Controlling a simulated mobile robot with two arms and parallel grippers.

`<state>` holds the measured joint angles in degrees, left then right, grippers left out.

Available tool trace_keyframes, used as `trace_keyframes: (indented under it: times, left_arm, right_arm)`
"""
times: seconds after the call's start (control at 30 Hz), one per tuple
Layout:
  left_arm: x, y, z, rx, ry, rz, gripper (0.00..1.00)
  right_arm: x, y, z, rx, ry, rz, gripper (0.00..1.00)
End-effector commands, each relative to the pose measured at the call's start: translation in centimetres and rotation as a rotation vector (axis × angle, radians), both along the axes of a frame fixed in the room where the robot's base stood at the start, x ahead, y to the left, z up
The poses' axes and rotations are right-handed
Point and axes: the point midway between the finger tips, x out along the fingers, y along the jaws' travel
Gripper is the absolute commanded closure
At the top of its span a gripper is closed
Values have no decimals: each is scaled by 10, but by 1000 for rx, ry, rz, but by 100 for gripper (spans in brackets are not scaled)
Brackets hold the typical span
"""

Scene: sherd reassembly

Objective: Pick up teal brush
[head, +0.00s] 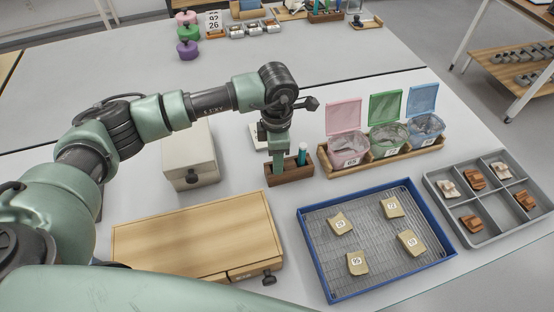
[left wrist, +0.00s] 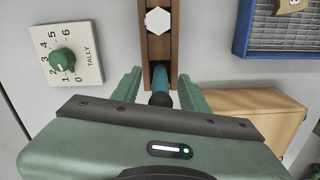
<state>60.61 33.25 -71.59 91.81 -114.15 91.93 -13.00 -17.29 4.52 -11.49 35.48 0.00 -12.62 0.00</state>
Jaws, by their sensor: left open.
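A brown wooden holder (head: 292,179) stands upright on the table; it also shows in the left wrist view (left wrist: 158,48). My left gripper (head: 278,167) points down over the holder's left end, its jaws open. In the left wrist view, the teal brush (left wrist: 160,84) stands in the near end of the holder, between the two fingers (left wrist: 160,90), with a gap on each side. The gripper hides this brush in the head view. Another upright teal item (head: 302,153) stands at the holder's right end; a white hexagonal top (left wrist: 157,20) shows there in the wrist view. My right gripper is not in view.
A white box (head: 190,158) and a white tally dial (left wrist: 75,60) are beside the holder. A wooden box (head: 195,235), a blue-rimmed tray (head: 312,262) with sherds, lidded bins (head: 388,138) and a grey compartment tray (head: 482,240) surround it.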

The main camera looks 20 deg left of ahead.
Motion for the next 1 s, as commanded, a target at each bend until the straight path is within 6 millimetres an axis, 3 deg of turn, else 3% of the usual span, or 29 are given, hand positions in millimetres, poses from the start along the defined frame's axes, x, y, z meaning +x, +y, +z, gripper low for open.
trace_keyframes:
  times: [0.27,0.43,0.47,0.83,1.0]
  left_arm:
    - [0,0,-5,0,-2,0,56]
    - [0,0,-5,0,-2,0,98]
    - [0,0,-5,0,-2,0,100]
    - [1,0,-2,-1,-3,0,100]
    - [1,0,12,0,-4,1,100]
  right_arm:
    - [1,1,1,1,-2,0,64]
    - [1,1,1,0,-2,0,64]
    - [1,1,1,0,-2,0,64]
    - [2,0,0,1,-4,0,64]
    - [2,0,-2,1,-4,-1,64]
